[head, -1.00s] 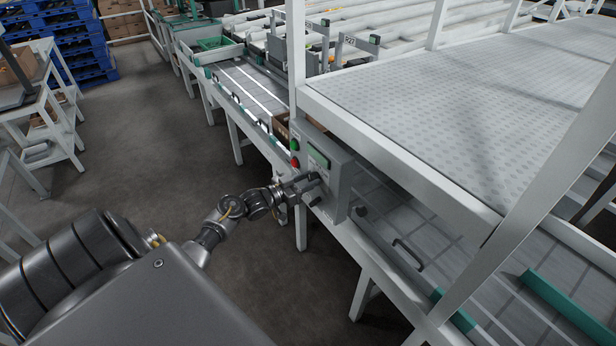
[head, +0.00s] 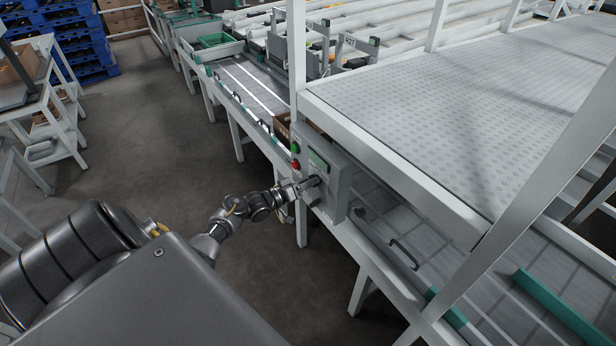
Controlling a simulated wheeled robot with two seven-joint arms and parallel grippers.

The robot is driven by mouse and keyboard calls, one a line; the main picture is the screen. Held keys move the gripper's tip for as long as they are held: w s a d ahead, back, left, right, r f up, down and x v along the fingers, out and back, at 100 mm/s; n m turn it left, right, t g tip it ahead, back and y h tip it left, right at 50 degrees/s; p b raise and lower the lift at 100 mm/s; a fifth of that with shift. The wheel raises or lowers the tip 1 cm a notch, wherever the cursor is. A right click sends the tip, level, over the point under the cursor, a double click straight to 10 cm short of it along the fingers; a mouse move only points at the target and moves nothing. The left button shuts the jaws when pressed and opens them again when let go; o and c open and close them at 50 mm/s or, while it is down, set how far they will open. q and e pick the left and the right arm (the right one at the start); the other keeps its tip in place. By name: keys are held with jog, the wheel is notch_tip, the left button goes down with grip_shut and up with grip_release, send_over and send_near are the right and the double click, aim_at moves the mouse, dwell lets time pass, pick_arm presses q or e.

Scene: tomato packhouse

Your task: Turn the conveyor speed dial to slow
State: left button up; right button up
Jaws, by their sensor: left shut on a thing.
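A grey control box (head: 340,187) is mounted on the side of the conveyor frame, below the raised platform. Its face carries a green button (head: 295,148), a red button (head: 296,164) and a green display panel (head: 318,161). My left gripper (head: 310,184) reaches the lower part of this face and is shut on the dark speed dial there. The fingers cover most of the dial, so its setting cannot be read. My right gripper is not in view.
The conveyor (head: 250,84) runs behind the box, with a brown carton (head: 282,126) on it. A raised perforated platform (head: 470,110) stands at right. White step stands (head: 60,130) are at left. The floor (head: 150,150) between is clear.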

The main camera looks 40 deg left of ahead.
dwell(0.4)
pick_arm(q)
jog(key=o, duration=1)
jog(key=v, duration=1.1)
jog(key=shift+b, duration=0.35)
jog(key=shift+w, duration=0.1)
